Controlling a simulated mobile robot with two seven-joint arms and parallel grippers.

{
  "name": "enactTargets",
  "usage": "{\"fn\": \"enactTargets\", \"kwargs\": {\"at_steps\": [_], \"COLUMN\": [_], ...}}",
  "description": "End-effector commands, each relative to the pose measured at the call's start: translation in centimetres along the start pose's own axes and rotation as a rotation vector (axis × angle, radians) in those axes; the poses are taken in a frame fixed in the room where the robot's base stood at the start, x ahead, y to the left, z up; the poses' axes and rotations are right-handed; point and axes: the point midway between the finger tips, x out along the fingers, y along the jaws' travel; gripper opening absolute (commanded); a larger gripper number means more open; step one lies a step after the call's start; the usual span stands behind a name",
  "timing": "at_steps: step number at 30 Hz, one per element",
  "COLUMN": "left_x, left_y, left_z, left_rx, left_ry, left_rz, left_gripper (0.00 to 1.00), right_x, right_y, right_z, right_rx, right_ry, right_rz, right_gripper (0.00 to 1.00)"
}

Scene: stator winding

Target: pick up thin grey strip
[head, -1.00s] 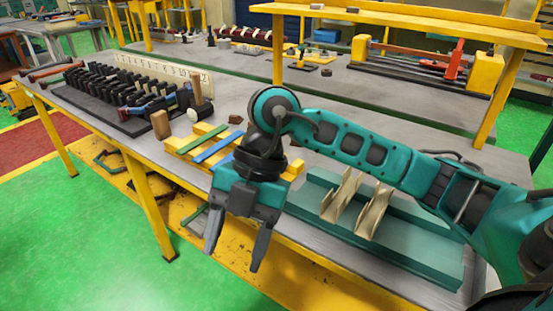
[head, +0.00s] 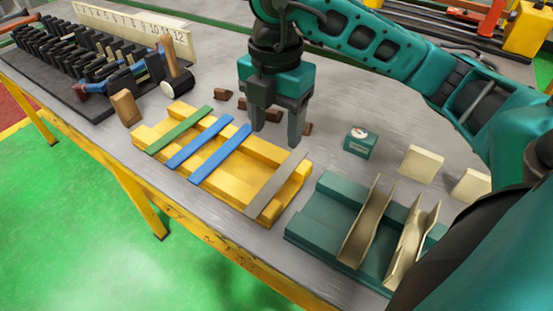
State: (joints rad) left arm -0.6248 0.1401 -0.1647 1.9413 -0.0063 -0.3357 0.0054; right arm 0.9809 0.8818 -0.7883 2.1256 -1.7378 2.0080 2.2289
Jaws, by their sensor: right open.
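The thin grey strip (head: 276,184) lies across the right end of a yellow wooden rack (head: 231,188). On the same rack, to its left, lie a green strip (head: 180,130) and two blue strips (head: 220,153). My right gripper (head: 275,137) hangs with its fingers pointing down, behind the rack and beyond the upper end of the grey strip in the picture. Its two fingers are apart with nothing between them. It appears apart from the strip. My left gripper is not in view.
A green fixture (head: 320,217) with bent tan sheets (head: 368,225) stands right of the rack. A small green box (head: 361,143) and small brown blocks (head: 223,94) lie behind. A mallet (head: 174,72), wooden block (head: 125,107) and black tool rack (head: 60,83) stand left.

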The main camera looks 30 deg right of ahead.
Motion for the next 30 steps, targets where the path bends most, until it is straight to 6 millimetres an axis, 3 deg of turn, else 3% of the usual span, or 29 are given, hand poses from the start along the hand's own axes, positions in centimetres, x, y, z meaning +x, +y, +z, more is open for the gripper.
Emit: {"fn": "enactTargets", "kwargs": {"at_steps": [4, 15, 22, 30], "left_x": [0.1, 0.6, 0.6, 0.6], "left_y": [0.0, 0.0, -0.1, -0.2], "left_z": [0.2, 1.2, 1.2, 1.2], "left_rx": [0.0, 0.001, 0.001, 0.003], "left_ry": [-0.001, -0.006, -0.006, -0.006], "left_rz": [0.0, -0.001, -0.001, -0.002], "left_gripper": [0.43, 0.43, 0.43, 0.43], "right_x": [0.7, 6.7, 8.4, 12.2], "right_y": [-0.1, -0.1, 0.0, 0.1], "right_z": [0.1, 0.2, 0.3, 1.0], "right_rx": [0.002, 0.004, 0.004, 0.002], "right_ry": [-0.003, -0.003, -0.002, -0.002], "right_rz": [-0.003, -0.004, -0.003, -0.003], "right_gripper": [0.62, 0.62, 0.62, 0.62]}}
